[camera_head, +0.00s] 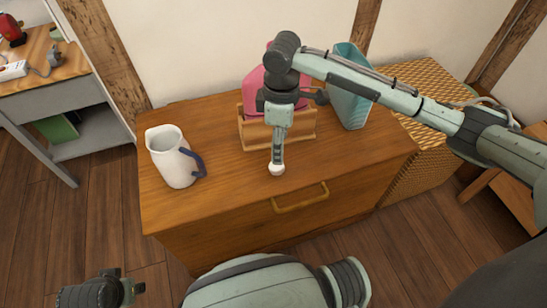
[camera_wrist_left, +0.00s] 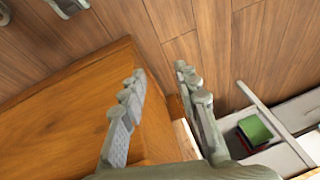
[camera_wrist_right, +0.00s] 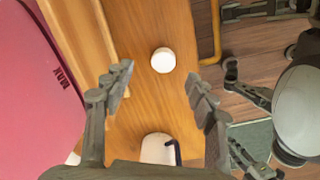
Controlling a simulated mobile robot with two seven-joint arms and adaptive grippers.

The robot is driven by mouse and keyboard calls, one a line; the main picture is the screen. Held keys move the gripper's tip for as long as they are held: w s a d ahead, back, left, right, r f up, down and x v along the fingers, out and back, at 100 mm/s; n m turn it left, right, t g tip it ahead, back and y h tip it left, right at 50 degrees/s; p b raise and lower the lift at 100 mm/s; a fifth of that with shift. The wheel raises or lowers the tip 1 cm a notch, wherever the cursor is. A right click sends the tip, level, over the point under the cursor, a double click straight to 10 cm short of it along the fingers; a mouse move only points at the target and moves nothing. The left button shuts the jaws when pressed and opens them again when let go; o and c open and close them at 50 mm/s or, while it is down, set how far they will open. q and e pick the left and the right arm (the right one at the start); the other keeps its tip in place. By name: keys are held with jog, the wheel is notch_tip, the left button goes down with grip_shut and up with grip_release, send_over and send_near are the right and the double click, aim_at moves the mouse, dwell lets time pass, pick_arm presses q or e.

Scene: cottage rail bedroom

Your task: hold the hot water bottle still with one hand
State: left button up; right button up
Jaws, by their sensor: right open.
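The pink hot water bottle (camera_head: 262,88) stands in a wooden rack (camera_head: 298,133) on the dresser, partly hidden behind my right arm. In the right wrist view the bottle (camera_wrist_right: 35,85) fills the left side, with MAX printed on it. A round white cap (camera_head: 277,169) lies on the dresser in front of the rack; it also shows in the right wrist view (camera_wrist_right: 162,60). My right gripper (camera_wrist_right: 160,78) is open and empty, pointing down above the dresser in front of the bottle. My left gripper (camera_wrist_left: 160,80) is open and empty, low in front of the dresser's left side.
A white jug (camera_head: 172,158) with a dark blue handle stands at the dresser's left. A teal container (camera_head: 348,88) stands right of the rack. A woven hamper (camera_head: 425,95) is beside the dresser. A grey side table (camera_head: 50,90) is at far left. The dresser's front right top is clear.

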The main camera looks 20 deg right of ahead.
aim_at(277, 169)
pick_arm(q)
jog(key=shift+s, duration=0.15)
pick_arm(e)
jog(key=shift+s, duration=0.15)
jog(key=shift+f, duration=0.35)
pick_arm(q)
jog(key=shift+r, duration=0.4)
pick_arm(e)
jog(key=shift+f, duration=0.95)
